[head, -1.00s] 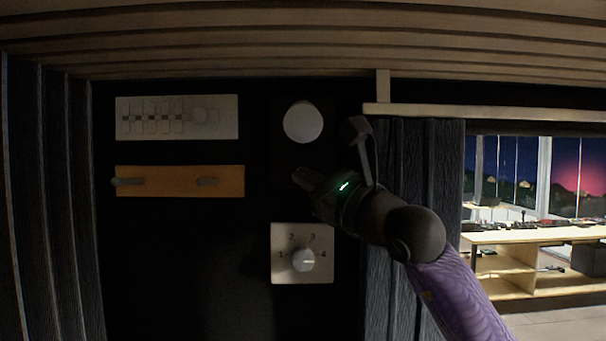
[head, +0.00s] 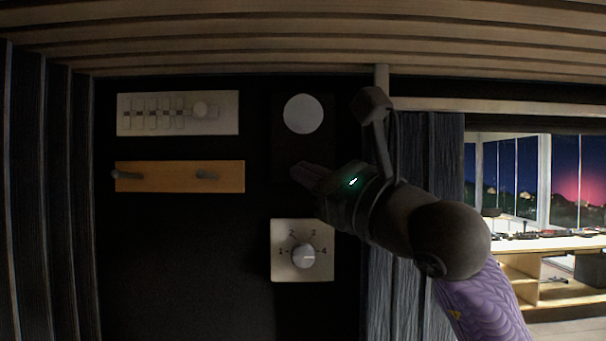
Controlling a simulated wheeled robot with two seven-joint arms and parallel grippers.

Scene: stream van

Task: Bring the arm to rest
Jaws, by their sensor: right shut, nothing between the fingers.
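My right gripper (head: 299,172) is in the head view, its arm coming in from the lower right. Its fingers are together with nothing between them. It is in front of the dark wall panel, below a round white disc (head: 303,114) and above a white dial plate with a numbered knob (head: 303,255). I cannot tell how far the fingertips are from the panel. My left gripper is not in view.
A white plate with switches (head: 148,126) and a wooden board with two pegs (head: 160,183) are on the panel at left. Slatted dark walls stand on both sides. A lit shelf desk (head: 540,244) is at right, before windows.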

